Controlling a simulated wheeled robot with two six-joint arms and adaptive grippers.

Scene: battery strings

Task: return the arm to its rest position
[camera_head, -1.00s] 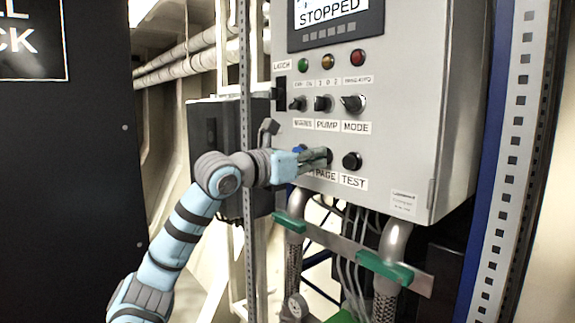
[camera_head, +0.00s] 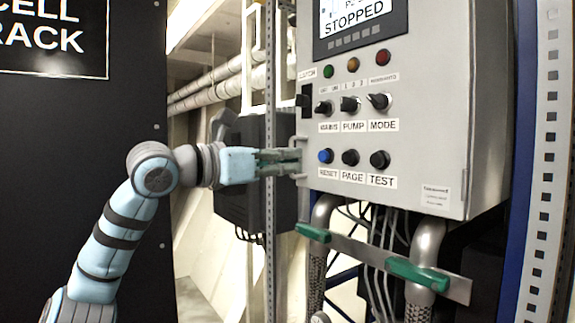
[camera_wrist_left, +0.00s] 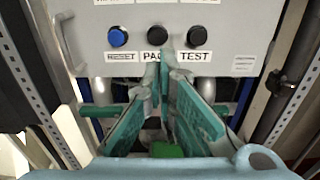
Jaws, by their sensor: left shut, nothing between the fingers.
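My left gripper (camera_head: 298,161) is shut and empty, at the left edge of the grey control box (camera_head: 455,130) in the head view. In the left wrist view its fingers (camera_wrist_left: 164,62) meet at the tips, overlapping the PAGE label in the picture. The blue RESET button (camera_head: 326,156), the black PAGE button (camera_head: 350,157) and the black TEST button (camera_head: 380,160) all show clear of the fingers in the head view. My left arm comes in from the lower left, bent at a high elbow. My right gripper is not in view.
A perforated post (camera_head: 270,110) and a dark box (camera_head: 240,190) stand behind my left forearm. A black CELL RACK panel (camera_head: 80,150) fills the left side. The screen (camera_head: 358,22) reads STOPPED.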

